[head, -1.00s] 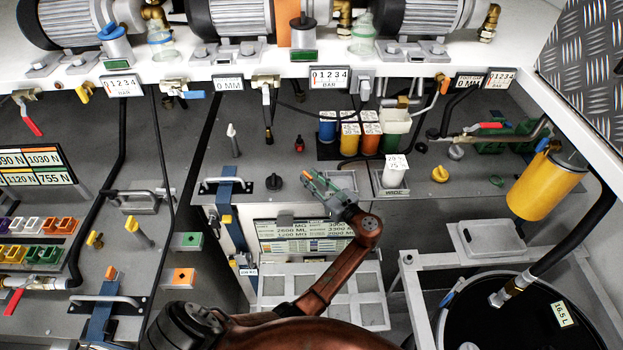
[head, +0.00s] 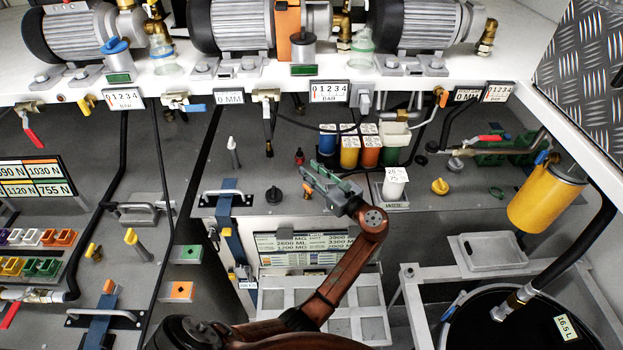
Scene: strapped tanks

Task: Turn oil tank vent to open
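My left gripper (head: 315,174) is over the front of the grey middle deck, with its fingers apart and nothing seen between them. Which fitting is the oil tank vent is not clear, as no readable label names it. A black knob (head: 273,194) stands on the deck to the left of the gripper, apart from it. A yellow knob (head: 440,186) and a grey knob (head: 455,163) are on the deck to the right. A small orange-brown fitting (head: 307,190) shows just beside the fingers. My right gripper is not in view.
A white cup (head: 395,182) stands right of my gripper, with coloured containers (head: 349,152) behind it. A blue strap (head: 225,208) and a grey handle are to the left. A yellow cylinder (head: 546,196) hangs at the right. Pumps line the white shelf above.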

